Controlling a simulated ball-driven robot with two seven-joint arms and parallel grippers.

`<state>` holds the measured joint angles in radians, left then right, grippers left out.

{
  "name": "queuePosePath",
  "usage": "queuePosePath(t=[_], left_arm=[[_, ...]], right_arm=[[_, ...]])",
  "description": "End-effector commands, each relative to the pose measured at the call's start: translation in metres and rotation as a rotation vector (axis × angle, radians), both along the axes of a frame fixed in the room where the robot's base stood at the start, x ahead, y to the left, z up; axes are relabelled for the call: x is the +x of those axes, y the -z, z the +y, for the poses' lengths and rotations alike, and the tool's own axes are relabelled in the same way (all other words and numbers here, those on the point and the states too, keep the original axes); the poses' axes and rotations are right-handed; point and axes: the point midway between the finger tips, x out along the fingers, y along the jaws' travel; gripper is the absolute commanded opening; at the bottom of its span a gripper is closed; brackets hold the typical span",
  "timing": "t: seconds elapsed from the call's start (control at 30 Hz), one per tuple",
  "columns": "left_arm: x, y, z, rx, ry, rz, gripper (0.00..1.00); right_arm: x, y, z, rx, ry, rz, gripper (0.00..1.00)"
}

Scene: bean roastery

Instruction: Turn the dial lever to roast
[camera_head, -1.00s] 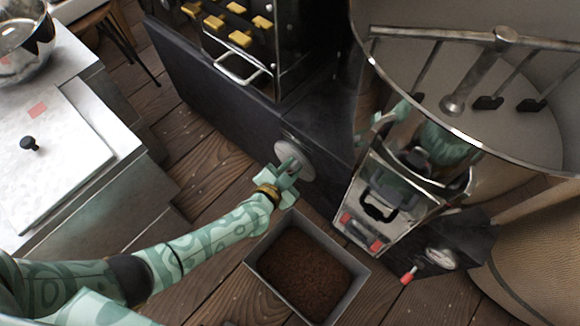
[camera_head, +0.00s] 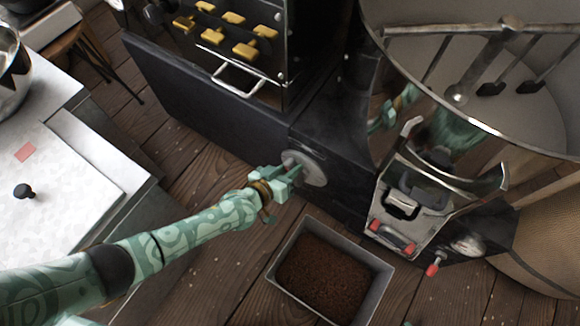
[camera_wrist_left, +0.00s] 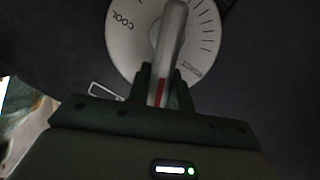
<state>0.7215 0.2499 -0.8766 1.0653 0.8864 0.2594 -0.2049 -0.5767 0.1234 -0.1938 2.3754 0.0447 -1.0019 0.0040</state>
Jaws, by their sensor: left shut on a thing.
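The round grey dial (camera_head: 314,172) is on the lower dark front of the roasting machine in the head view. In the left wrist view the dial (camera_wrist_left: 130,45) shows tick marks, COOL at its upper left and ROAST at its lower right. The pale lever (camera_wrist_left: 171,40) crosses the dial from the top down to a red mark, between the two words. My left gripper (camera_head: 287,176) is at the dial with its fingers on either side of the lever's near end, shut on it. In the head view the fingers largely hide the lever.
An open metal bin of brown grounds (camera_head: 325,275) stands on the wooden floor below the dial. A large steel drum (camera_head: 480,130) is at the right. A white-topped counter (camera_head: 60,210) is at the left. Yellow handles (camera_head: 212,36) sit above on the machine.

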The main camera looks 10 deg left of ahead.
Motion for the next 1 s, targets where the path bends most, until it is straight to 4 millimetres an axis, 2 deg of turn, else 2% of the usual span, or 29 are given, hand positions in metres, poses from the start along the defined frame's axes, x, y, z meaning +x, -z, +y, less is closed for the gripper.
queuePosePath(t=[0.37,0.87,0.9,0.97,1.0], left_arm=[[-0.0009,0.0058,0.0027,-0.131,-0.001,0.06,0.0],[-0.0014,0.0065,0.0025,-0.152,-0.003,0.07,0.0],[-0.0014,0.0067,0.0025,-0.152,-0.003,0.07,0.27],[-0.0013,0.0066,0.0024,-0.152,-0.003,0.07,0.44],[-0.0011,0.0062,0.0023,-0.152,-0.003,0.069,0.44]], right_arm=[[0.0002,-0.0009,0.0028,0.01,0.006,-0.003,0.36],[0.0028,0.0004,0.0024,0.007,0.004,-0.005,0.36],[0.0029,0.0004,0.0023,0.006,0.003,-0.005,0.36],[0.0029,0.0005,0.0022,0.005,0.003,-0.006,0.36],[0.0028,0.0005,0.0021,0.005,0.002,-0.006,0.36]])
